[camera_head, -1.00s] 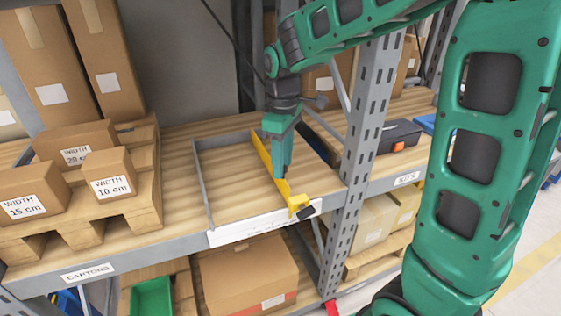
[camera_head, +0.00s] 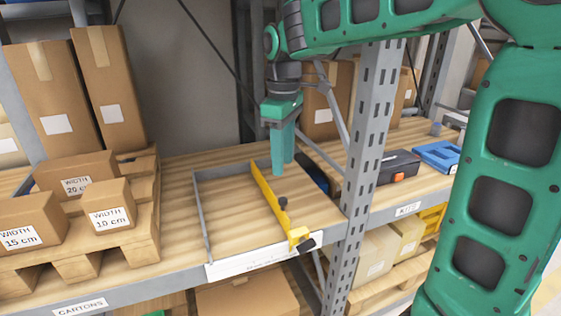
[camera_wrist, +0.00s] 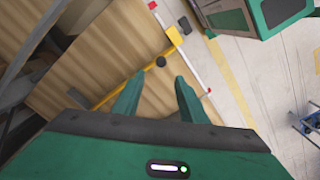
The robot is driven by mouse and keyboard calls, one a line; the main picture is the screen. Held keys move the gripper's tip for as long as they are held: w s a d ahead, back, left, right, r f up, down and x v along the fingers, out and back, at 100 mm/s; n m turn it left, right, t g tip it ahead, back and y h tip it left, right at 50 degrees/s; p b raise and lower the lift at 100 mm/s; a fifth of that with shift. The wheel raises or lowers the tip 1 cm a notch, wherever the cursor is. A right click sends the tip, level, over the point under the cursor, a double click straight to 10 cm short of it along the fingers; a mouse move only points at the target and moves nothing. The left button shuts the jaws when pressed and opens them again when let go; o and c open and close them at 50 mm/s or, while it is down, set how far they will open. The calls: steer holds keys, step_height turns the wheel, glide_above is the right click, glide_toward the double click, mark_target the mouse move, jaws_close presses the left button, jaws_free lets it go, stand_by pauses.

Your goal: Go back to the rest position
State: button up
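My green gripper (camera_head: 282,165) hangs above the shelf, fingers pointing down, over the far part of the yellow bar. In the wrist view its two fingers (camera_wrist: 158,98) stand apart with nothing between them. The yellow bar (camera_head: 269,197) lies along the right part of a grey-framed area on the wooden shelf. A black knob (camera_head: 283,203) stands on or beside the bar, clear of my fingers. The bar also shows in the wrist view (camera_wrist: 135,80), with the black knob (camera_wrist: 161,62).
Cartons labelled 10 cm (camera_head: 108,214), 15 cm (camera_head: 28,222) and 20 cm (camera_head: 75,178) sit on a pallet at left. A perforated grey upright (camera_head: 366,140) stands right of my gripper. A dark case (camera_head: 398,168) and blue case (camera_head: 437,155) lie beyond it.

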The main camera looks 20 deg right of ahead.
steer(key=s+d+f+m, duration=0.4)
steer(key=s+d+m, duration=0.4)
steer(key=s+d, duration=0.4)
steer(key=s+d+f+m, duration=0.2)
steer(key=s+f+m, duration=0.1)
steer(key=s, duration=0.4)
steer(key=s+d+f+m, duration=0.3)
steer(key=s+m, duration=0.1)
steer(key=s, duration=0.4)
steer(key=shift+d+f, duration=0.2)
steer(key=shift+f, duration=0.2)
steer(key=shift+w+f, duration=0.25)
steer(key=shift+w, duration=0.4)
